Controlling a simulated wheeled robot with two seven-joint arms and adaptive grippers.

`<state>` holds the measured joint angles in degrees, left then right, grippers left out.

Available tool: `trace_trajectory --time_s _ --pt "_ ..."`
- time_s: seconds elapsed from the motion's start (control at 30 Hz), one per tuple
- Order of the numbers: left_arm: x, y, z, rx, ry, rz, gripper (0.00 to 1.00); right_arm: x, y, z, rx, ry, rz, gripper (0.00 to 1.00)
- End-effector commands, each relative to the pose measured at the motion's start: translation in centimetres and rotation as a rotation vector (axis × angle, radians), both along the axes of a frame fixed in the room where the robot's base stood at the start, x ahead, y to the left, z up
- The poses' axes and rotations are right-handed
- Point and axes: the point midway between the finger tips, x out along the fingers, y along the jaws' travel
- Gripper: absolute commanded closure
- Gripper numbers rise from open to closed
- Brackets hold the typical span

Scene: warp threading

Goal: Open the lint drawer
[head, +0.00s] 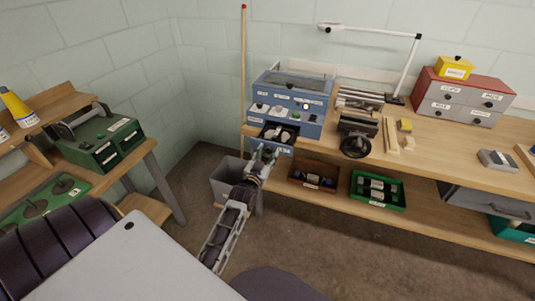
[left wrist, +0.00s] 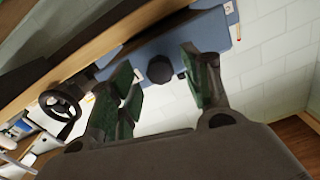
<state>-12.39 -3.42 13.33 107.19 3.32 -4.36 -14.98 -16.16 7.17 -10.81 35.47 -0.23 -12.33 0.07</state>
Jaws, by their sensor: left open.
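The blue machine (head: 262,88) stands on the long bench at the back, with small knobs and labels on its front. Its low lint drawer (head: 283,150) is pulled out part way; pale lint shows in its dark inside. My left gripper (head: 265,154) is at the drawer's front, its fingers pointing at it. In the left wrist view my left gripper (left wrist: 160,88) is open, and a dark round knob (left wrist: 160,69) on a blue face lies between and just beyond the fingertips. I cannot tell whether a finger touches it. My right gripper is out of view.
A grey bin (head: 227,180) stands below, left of my arm. A dark handwheel vise (head: 356,145) is right of the machine. A wooden tray (head: 313,178) and a green tray (head: 378,190) sit on the lower shelf. A red-topped drawer cabinet (head: 463,97) is farther right. Floor is clear in front.

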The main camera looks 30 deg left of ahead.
Motion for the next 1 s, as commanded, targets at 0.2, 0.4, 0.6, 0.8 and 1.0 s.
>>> trace_trajectory --time_s 0.2,0.4,0.6,0.8,1.0 --pt "-1.8 -0.4 0.0 0.0 0.002 0.0 0.51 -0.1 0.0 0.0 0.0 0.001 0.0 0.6" --pt "-3.5 -0.8 -0.1 -0.001 0.001 0.0 0.51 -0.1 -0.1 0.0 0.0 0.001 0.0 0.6" --pt "-5.1 -1.2 0.0 0.0 0.001 0.0 0.51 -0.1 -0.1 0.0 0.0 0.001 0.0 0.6" --pt "-6.8 -1.6 -0.1 0.0 0.001 0.0 0.51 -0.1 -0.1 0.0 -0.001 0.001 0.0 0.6" --pt "-8.4 -2.0 0.0 0.0 0.0 0.0 0.51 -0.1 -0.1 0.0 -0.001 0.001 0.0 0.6"
